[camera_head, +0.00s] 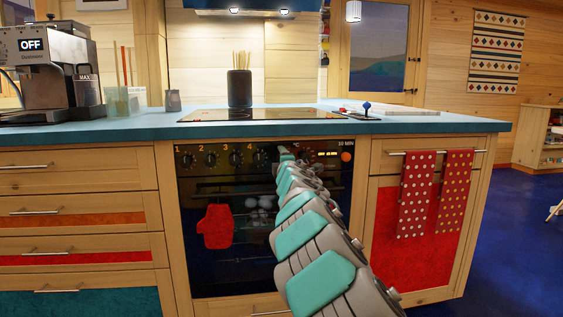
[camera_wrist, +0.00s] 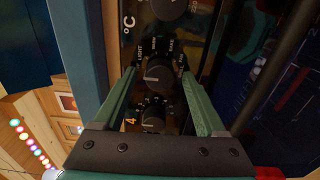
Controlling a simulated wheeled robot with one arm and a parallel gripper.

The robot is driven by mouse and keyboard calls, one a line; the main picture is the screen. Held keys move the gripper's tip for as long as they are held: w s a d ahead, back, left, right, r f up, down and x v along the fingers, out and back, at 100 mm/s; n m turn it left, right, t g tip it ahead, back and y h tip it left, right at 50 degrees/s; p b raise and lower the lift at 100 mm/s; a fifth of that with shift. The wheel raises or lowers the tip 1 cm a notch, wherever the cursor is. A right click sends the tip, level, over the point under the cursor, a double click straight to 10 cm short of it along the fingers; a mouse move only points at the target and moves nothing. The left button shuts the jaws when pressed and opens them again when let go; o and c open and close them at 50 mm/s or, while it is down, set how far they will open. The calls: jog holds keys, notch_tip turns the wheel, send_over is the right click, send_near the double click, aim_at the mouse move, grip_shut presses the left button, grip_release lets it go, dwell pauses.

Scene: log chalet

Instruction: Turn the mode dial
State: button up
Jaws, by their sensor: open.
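The mode dial (camera_wrist: 158,76) is a round black knob with a light pointer line and small white labels around it, on the oven's black panel. In the head view the dial (camera_head: 262,158) shows just left of my arm's far end. My gripper (camera_wrist: 159,72) is open, its two green fingers one on each side of the dial in the wrist view. I see gaps between dial and fingers; I cannot tell how far the tips are from the panel. In the head view my arm hides the gripper's fingers.
The neighbouring knob marked 4 (camera_wrist: 152,121) and the °C dial (camera_wrist: 168,7) lie close on either side. The blue countertop (camera_head: 140,130) overhangs the panel. A red mitt (camera_head: 216,227) shows on the oven front; dotted towels (camera_head: 415,195) hang to the right.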

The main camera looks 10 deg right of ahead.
jog(key=shift+s, duration=0.1)
jog(key=s, duration=0.7)
jog(key=shift+s, duration=0.3)
dwell(0.3)
